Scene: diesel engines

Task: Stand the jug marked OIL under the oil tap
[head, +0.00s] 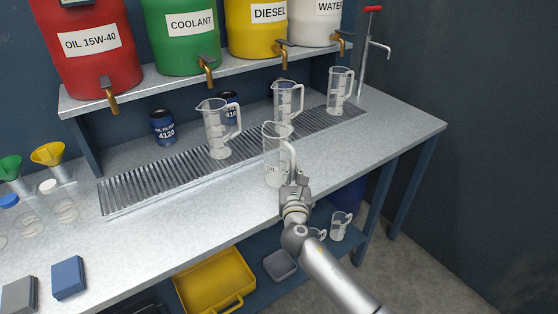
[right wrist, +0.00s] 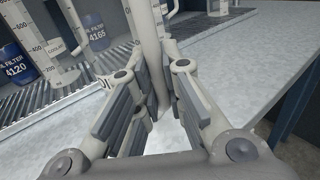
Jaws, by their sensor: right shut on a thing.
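A clear jug marked OIL (head: 272,158) is upright near the front of the bench, right of middle. My right gripper (head: 293,186) is shut on its handle, which also shows between the fingers in the right wrist view (right wrist: 153,45). I cannot tell whether the jug's base touches the bench. The oil tap (head: 111,97) is at the far left, below the red OIL 15W-40 drum (head: 88,45). The grate (head: 150,183) under this tap has no jug on it. My left gripper is not in view.
Jugs stand on the grate below the coolant tap (head: 208,72) and the diesel tap (head: 283,55), with another jug (head: 340,92) further right. Blue oil filter cans (head: 162,127) stand behind the grate.

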